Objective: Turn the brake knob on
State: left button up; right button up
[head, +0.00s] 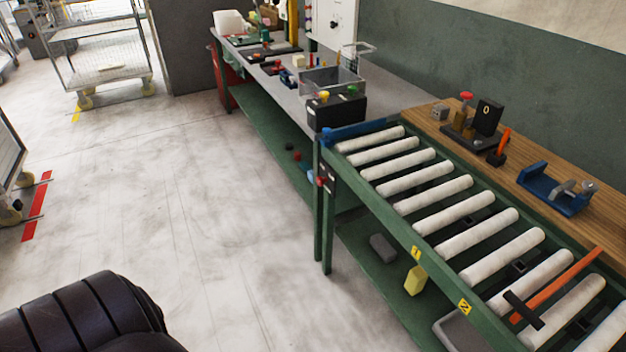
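No knob in view can be made out for certain as the brake knob. A white control box (338,20) on the wall at the top has a small dark knob (334,22) on its front. A black control panel (327,176) on the near corner leg of the conveyor has a red button or knob (320,181). A black box (337,112) at the conveyor's far end has yellow and green buttons on top. Neither of my grippers shows. A dark segmented part at the lower left may be mine.
A green roller conveyor (432,188) runs along the right, with an orange-handled tool (560,285) lying on its rollers. A wooden bench (540,150) carries a blue fixture (553,188). A wire cart (105,52) stands at the back left. The floor (150,190) between is open.

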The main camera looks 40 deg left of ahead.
aim_at(320, 181)
jog(key=i+j, duration=0.15)
jog(key=j, duration=0.4)
jog(key=i+j+z, duration=0.1)
jog(key=j, duration=0.5)
jog(key=i+j, duration=0.1)
jog(key=j, duration=0.45)
jog(key=i+j, duration=0.15)
jog(key=j, duration=0.45)
jog(key=i+j+z, duration=0.1)
jog(key=j, duration=0.5)
